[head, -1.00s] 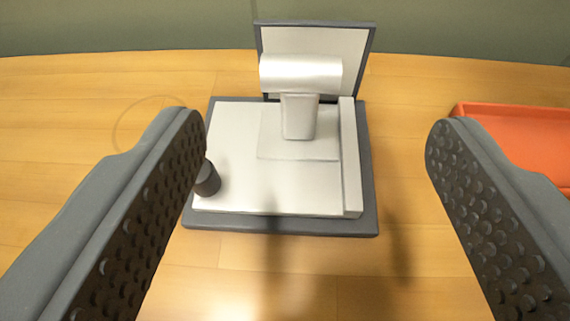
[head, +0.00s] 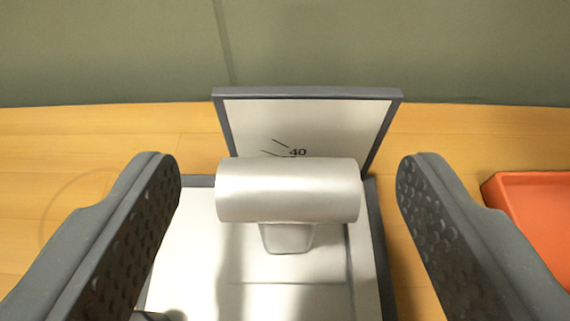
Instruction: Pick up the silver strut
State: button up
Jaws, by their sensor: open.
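The silver strut (head: 287,190) is a thick, shiny cylinder lying crosswise in the middle of the head view. It rests on top of a short light post (head: 288,238) that rises from a pale, dark-edged base (head: 190,250). My gripper (head: 290,170) is open, with one dark, studded finger to the left of the strut and one to the right. There is a gap between each finger and the strut's ends, and nothing is between the fingers' pads in contact.
An upright pale panel (head: 300,125) with a dark frame and the marking "40" stands just behind the strut. An orange tray (head: 540,215) lies on the wooden floor (head: 90,140) at the right. A green-grey wall (head: 400,50) is behind.

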jog(key=c, duration=1.1)
